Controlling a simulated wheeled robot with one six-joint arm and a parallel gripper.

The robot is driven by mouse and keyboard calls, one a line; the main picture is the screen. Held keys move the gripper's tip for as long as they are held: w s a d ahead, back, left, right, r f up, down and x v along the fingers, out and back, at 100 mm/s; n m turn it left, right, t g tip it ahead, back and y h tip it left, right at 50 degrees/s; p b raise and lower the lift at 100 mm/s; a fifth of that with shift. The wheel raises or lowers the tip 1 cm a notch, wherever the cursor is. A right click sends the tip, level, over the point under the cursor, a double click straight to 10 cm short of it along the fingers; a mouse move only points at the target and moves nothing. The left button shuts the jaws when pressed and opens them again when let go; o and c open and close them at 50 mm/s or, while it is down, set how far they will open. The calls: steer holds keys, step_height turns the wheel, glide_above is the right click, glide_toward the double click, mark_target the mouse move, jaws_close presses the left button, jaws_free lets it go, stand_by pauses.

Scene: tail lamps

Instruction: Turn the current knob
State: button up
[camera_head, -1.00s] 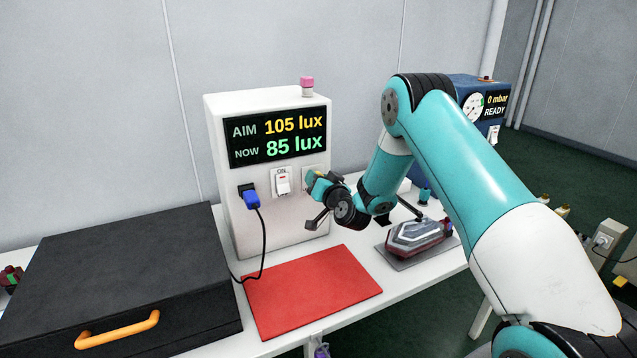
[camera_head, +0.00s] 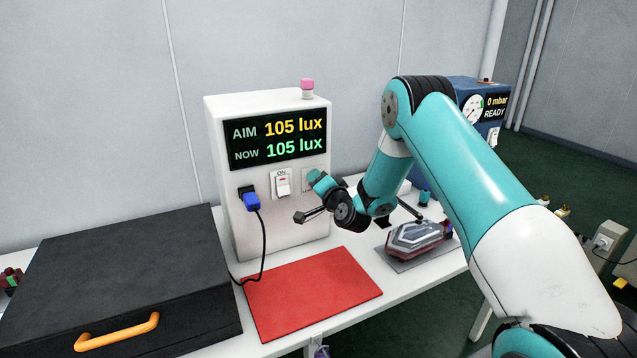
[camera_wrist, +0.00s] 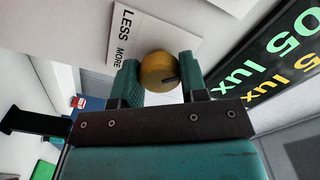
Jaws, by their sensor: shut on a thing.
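The current knob (camera_wrist: 159,70) is a round brass-coloured knob with a dark mark, beside a plate (camera_wrist: 150,37) lettered LESS and MORE in the wrist view. My gripper (camera_wrist: 160,80) is shut on it, one teal finger on each side. In the head view my gripper (camera_head: 318,181) is at the right of the white box's front, and the knob is hidden behind it. The display (camera_head: 278,139) on the white box (camera_head: 275,222) reads AIM 105 lux and NOW 105 lux.
A switch (camera_head: 282,184) marked ON and a blue plug (camera_head: 251,200) are left of my gripper. A red mat (camera_head: 312,292) lies in front of the box. A tail lamp (camera_head: 415,237) lies on a grey plate to the right, below my arm. A black case (camera_head: 120,270) is at left.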

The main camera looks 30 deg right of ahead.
steer(key=o, duration=0.9)
steer(key=shift+s, duration=0.1)
steer(key=shift+s+a+b, duration=0.2)
steer(key=shift+s+b, duration=4.1)
steer(key=shift+b, duration=0.1)
steer(key=shift+s+a+b, duration=0.15)
steer(key=shift+s+b, duration=4.15)
steer(key=shift+b, duration=0.1)
